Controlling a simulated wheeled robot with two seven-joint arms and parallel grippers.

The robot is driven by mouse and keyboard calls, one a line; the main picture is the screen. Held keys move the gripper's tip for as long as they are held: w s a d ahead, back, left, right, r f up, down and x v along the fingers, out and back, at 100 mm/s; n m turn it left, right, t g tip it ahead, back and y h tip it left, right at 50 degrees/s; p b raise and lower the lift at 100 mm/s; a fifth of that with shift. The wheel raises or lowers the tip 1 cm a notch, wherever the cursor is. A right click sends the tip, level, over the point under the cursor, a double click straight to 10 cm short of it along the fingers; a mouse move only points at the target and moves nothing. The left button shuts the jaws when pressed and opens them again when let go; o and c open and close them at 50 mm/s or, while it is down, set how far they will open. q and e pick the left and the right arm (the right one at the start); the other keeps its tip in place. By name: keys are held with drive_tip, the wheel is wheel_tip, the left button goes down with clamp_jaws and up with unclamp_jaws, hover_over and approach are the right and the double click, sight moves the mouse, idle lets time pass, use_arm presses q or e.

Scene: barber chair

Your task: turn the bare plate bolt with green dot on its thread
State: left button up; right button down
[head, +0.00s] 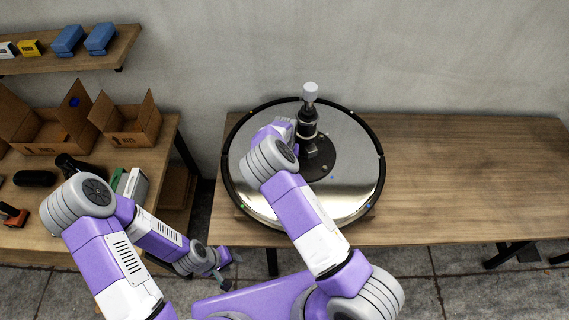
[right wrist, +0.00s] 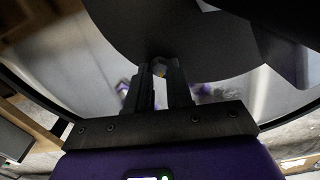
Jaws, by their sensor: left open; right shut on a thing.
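A round, mirror-like base plate (head: 345,200) with a black rim lies on the wooden table. A green dot (head: 241,206) shows at its left front rim and a blue dot (head: 369,206) at its right front rim. My right arm reaches over the plate and hides its own gripper in the head view. In the right wrist view my right gripper (right wrist: 160,76) is shut on a small bolt with a yellowish spot (right wrist: 159,69), by the edge of the black central disc (right wrist: 180,40). I cannot see a green dot there. My left gripper (head: 231,270) is open and empty, low, in front of the table.
A black post with a grey top (head: 310,93) rises from the plate's middle. The wooden table (head: 470,180) is clear to the right. A left bench holds cardboard boxes (head: 130,120) and tools; a wall shelf (head: 75,55) hangs above.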

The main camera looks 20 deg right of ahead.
drive_tip(key=c, duration=1)
unclamp_jaws()
drive_tip(key=shift+r, duration=3.8)
